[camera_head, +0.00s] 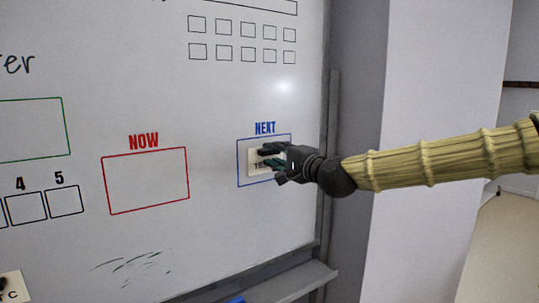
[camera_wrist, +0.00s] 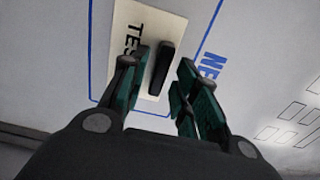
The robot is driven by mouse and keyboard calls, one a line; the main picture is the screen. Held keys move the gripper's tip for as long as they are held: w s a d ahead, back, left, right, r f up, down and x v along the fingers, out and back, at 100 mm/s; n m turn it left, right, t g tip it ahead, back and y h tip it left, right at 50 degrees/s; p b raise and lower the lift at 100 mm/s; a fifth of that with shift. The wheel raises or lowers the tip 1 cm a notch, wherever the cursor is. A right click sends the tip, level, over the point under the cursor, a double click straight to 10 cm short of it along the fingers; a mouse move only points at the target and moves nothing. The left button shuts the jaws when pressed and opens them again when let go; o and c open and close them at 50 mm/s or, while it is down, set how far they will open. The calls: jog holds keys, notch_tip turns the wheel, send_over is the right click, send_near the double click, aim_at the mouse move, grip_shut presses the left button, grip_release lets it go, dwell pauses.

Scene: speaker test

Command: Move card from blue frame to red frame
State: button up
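A cream card (camera_head: 256,170) with dark lettering lies on the whiteboard inside the blue frame (camera_head: 238,165) labelled NEXT. In the wrist view, the card (camera_wrist: 130,45) carries the letters "TES" and a raised dark handle (camera_wrist: 162,68). My gripper (camera_head: 268,157) is in front of the card and hides part of it. In the wrist view, my gripper (camera_wrist: 160,85) is open, with its green-padded fingers on either side of the handle. I cannot tell whether they touch it. The red frame (camera_head: 145,181), labelled NOW, is empty to the left.
The whiteboard (camera_head: 220,225) has a green frame (camera_head: 35,128) and numbered boxes (camera_head: 43,205) at left. Another card (camera_head: 13,288) shows at the bottom left. A ledge (camera_head: 290,283) runs under the board, with a blue item (camera_head: 236,300) there. A wall column (camera_head: 415,130) stands at right.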

jog(key=shift+w+a, duration=0.2)
jog(key=shift+w, duration=0.1)
jog(key=shift+c, duration=0.3)
grip_shut()
jog(key=shift+r, duration=0.1)
